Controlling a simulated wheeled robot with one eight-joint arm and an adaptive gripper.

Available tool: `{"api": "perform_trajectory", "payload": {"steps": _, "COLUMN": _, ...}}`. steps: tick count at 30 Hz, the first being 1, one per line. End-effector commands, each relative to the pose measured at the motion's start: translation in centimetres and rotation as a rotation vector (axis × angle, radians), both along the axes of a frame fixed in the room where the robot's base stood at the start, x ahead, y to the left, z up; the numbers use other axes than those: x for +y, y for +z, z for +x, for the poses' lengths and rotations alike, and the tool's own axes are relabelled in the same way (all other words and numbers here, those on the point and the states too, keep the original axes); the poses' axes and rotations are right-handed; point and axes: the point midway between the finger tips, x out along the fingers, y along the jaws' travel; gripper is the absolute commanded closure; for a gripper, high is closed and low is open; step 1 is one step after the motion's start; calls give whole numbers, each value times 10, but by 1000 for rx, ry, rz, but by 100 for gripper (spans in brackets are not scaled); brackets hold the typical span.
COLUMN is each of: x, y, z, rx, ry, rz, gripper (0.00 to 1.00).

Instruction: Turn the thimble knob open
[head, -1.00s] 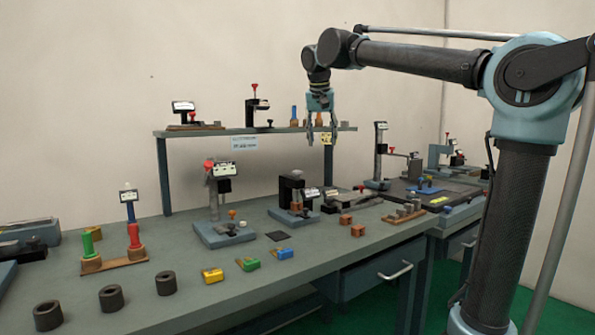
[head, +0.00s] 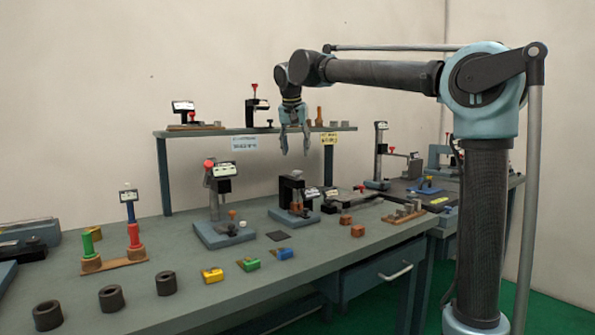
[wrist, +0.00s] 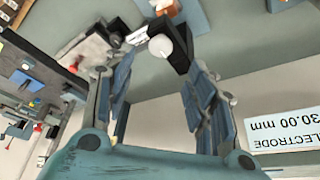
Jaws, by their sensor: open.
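My gripper (head: 295,152) is open and empty, hanging fingers-down in front of the raised shelf. In the wrist view its two fingers (wrist: 158,68) stand apart with nothing between the tips. Beyond them is a black stand (wrist: 176,55) with a pale round top (wrist: 160,46). In the head view a black stand (head: 291,183) on a blue-grey base is below my gripper, well apart from it. A grey stand (head: 213,193) with a red knob (head: 208,164) and a small display is to its left. I cannot tell which part is the thimble knob.
The shelf (head: 200,132) carries a black clamp stand (head: 251,108) and small parts close behind my gripper. A sign (wrist: 285,130) reads "ELECTRODE 30.00 mm". Dark rings (head: 111,297) and coloured blocks (head: 248,264) lie along the bench front.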

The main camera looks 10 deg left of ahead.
Motion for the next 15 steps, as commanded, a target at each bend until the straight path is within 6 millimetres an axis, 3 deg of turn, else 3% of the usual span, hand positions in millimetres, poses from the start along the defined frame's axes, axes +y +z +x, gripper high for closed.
{"api": "perform_trajectory", "payload": {"steps": 9, "x": 1, "y": -51, "z": 22, "rx": 0, "ry": -1, "rz": 0, "gripper": 49}}
{"api": "perform_trajectory", "payload": {"steps": 15, "x": 2, "y": -72, "z": 30, "rx": -1, "ry": -1, "rz": 0, "gripper": 49}}
